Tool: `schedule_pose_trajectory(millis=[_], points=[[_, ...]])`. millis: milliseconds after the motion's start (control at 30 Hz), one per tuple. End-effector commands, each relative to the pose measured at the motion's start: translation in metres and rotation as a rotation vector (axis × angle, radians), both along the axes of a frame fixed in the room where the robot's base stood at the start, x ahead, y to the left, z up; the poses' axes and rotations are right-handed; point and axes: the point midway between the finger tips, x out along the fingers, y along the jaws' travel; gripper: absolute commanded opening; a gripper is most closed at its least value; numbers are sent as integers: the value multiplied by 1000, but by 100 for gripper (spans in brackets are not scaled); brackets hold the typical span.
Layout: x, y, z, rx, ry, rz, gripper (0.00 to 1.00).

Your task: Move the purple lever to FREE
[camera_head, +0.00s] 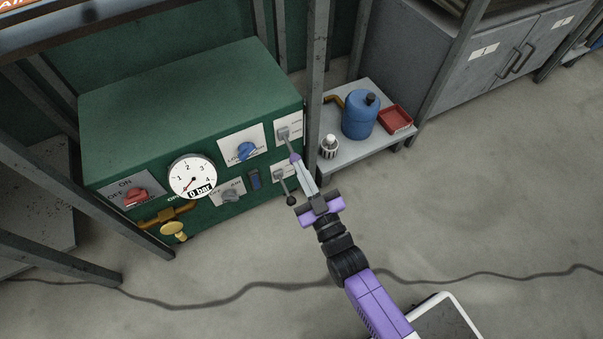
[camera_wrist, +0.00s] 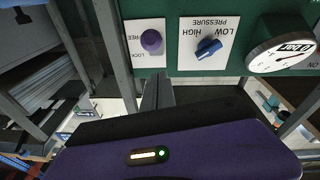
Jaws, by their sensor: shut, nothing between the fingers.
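The purple lever's round knob (camera_wrist: 152,41) shows in the wrist view in front of a white plate marked FREE and LOCK, which appears upside down there. In the head view the lever points outward and down from the upper right plate of the green cabinet, with its purple tip (camera_head: 295,158) at the end. My gripper (camera_head: 301,166) is shut and empty, its fingertips close to the purple tip. In the wrist view my gripper (camera_wrist: 158,77) sits just below the knob; I cannot tell if they touch. The knob partly hides the plate.
The green cabinet (camera_head: 180,95) also bears a blue pressure knob (camera_head: 246,151), a gauge (camera_head: 192,177), a red switch (camera_head: 135,196) and a dark-knobbed lever (camera_head: 291,201). A grey post (camera_head: 316,80) stands right of the purple lever. A low shelf holds a blue canister (camera_head: 360,117).

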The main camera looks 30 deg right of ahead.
Motion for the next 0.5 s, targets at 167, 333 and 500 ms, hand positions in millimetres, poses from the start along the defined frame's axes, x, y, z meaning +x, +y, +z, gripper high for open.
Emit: schedule_pose_trajectory(millis=[167, 333, 500], points=[[-19, 0, -3, 1, 0, -1, 0], [-44, 2, -14, 1, 0, 0, 0], [-70, 3, -25, 0, -1, -1, 0]])
